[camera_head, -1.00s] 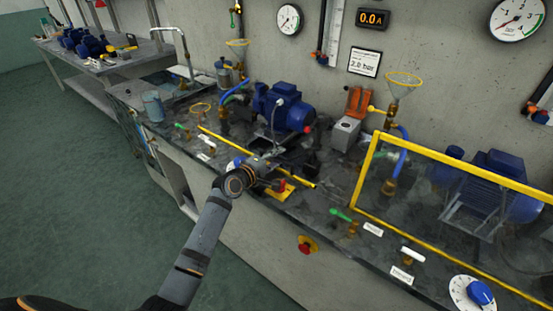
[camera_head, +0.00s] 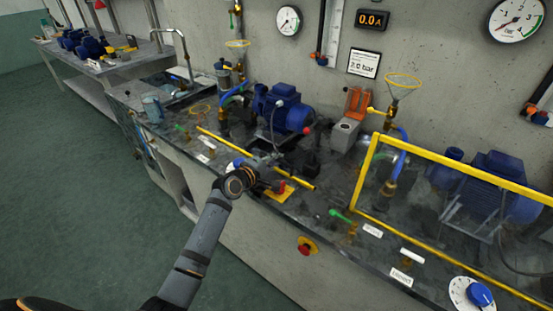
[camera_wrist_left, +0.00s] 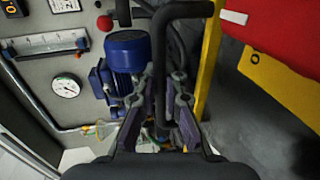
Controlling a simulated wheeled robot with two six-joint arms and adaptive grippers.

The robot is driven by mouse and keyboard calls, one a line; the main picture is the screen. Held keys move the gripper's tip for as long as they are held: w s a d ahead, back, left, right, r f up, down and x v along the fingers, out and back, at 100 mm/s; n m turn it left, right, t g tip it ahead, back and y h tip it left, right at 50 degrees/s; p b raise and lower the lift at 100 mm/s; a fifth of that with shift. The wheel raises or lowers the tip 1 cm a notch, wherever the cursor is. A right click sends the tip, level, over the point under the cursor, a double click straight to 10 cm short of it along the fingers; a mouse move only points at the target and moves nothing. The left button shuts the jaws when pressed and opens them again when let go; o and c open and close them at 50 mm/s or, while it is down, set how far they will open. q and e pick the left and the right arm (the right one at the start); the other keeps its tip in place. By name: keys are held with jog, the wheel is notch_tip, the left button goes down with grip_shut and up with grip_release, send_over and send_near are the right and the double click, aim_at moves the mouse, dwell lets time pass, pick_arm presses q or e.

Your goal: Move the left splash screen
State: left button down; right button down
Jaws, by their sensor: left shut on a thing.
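The left splash screen (camera_head: 217,138) shows in the head view as a yellow bar running along the front of the bench, before the blue motor pump. Its clear pane cannot be made out. My left gripper (camera_head: 262,161) is at the middle of this bar and covers part of it. In the left wrist view the fingers (camera_wrist_left: 166,110) are shut around a dark bent bar (camera_wrist_left: 163,60), which looks like the screen's handle. A yellow frame edge (camera_wrist_left: 207,65) stands right of them. My right gripper is not in view.
The blue motor pump (camera_head: 283,108) stands close behind the gripper. A second yellow-framed clear screen (camera_head: 450,154) stands upright at right before another blue pump. A yellow plate with a red handle (camera_head: 281,187), green-handled valves and a red stop button (camera_head: 307,246) are near the bench front.

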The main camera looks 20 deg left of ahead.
pick_arm(q)
notch_tip(320, 180, up, 26)
jog(key=p, duration=2.5)
jog(key=shift+w, duration=0.1)
jog(key=c, duration=1.4)
grip_release()
jog(key=shift+s+a+r, duration=0.1)
jog(key=shift+s+r, duration=0.1)
jog(key=shift+c, duration=0.2)
jog(key=shift+s, duration=0.1)
jog(key=shift+f, duration=0.1)
jog(key=v, duration=1.1)
jog(key=shift+s, duration=0.4)
jog(key=shift+a, duration=0.15)
